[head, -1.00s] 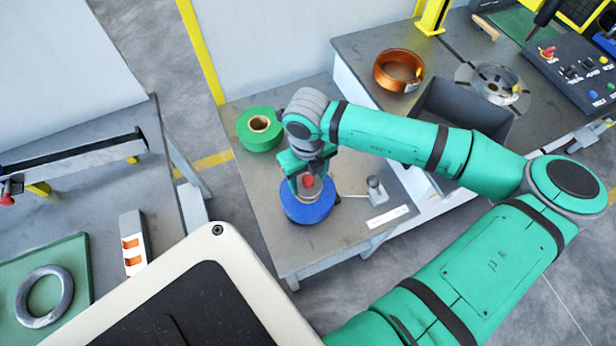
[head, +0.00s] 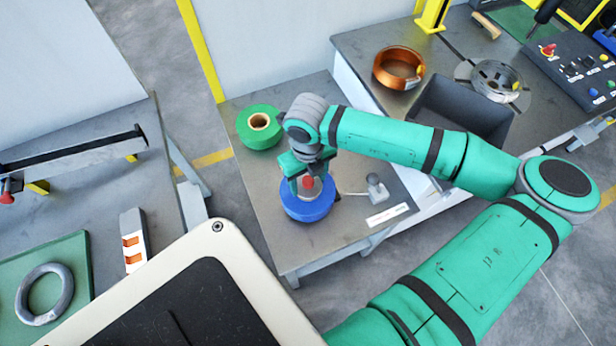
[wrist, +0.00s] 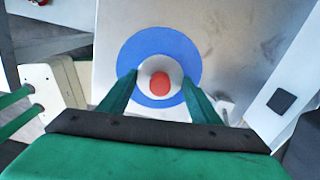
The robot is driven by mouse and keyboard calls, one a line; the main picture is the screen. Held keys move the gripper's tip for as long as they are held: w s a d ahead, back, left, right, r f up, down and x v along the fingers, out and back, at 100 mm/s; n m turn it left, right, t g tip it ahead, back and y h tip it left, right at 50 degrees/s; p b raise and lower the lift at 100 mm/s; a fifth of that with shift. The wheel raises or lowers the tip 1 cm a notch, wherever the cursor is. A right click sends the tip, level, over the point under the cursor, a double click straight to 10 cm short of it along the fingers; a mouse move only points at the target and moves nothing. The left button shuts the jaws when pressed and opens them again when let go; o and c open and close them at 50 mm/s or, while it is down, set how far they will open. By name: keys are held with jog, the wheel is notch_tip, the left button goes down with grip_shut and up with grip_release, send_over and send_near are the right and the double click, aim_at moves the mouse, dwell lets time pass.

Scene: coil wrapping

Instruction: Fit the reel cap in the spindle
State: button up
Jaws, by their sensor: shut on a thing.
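The reel cap (head: 308,183), pale grey with a red knob, is at the centre of a blue reel (head: 318,211) lying flat on the grey bench. My gripper (head: 309,189) points down over the reel and is shut on the cap. In the wrist view, the fingers of my gripper (wrist: 163,80) stand on either side of the round pale cap (wrist: 146,72), with its red knob in the middle and the blue reel (wrist: 186,52) around it. The spindle is hidden under the cap, so I cannot tell how deep the cap sits.
A green reel (head: 249,135) lies behind and left on the same bench (head: 270,240). A small grey post (head: 376,190) with a thin rod or cord stands to the right, near a white label (head: 387,215). A dark bin (head: 460,115) and copper coil (head: 386,82) are further right.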

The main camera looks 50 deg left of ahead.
aim_at(307, 180)
jog(key=shift+f, duration=0.55)
jog(key=o, duration=1.2)
notch_tip(307, 180, up, 11)
jog(key=shift+f, duration=0.1)
jog(key=shift+s, duration=0.1)
